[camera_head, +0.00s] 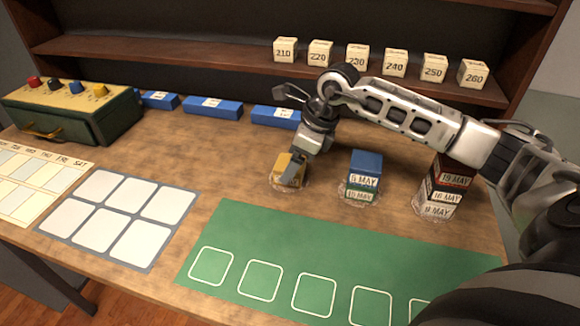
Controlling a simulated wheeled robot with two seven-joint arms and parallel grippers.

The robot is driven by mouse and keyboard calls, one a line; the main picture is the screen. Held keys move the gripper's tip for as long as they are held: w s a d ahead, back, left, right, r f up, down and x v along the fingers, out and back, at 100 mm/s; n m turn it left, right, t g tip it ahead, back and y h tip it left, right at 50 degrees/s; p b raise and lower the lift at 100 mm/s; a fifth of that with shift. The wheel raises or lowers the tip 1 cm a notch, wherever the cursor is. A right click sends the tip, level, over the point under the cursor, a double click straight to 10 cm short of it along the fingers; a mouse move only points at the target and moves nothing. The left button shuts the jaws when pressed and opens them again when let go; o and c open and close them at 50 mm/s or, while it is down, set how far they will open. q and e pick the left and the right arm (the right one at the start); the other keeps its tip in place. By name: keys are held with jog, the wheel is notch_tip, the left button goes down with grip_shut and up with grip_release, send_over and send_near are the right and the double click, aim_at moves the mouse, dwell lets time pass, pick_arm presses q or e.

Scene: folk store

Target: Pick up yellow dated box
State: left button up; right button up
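The yellow box (281,168) stands on a round clear base on the wooden table, left of two stacks of dated boxes. Its date is not readable. My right arm reaches in from the right, and its gripper (293,168) points down at the yellow box. A grey finger covers part of the box's front right side. The other finger is hidden, so I cannot tell whether the gripper grips the box. My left gripper is not in view.
Right of the yellow box stand a blue-topped stack (365,165) and a taller red-topped stack (450,180). A green mat (330,250) with white outlines lies in front. Blue blocks (212,107) and a drawer box (70,115) stand behind left. Numbered cubes (357,57) line the shelf.

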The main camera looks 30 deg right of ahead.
jog(key=shift+x, duration=1.25)
jog(key=c, duration=1.1)
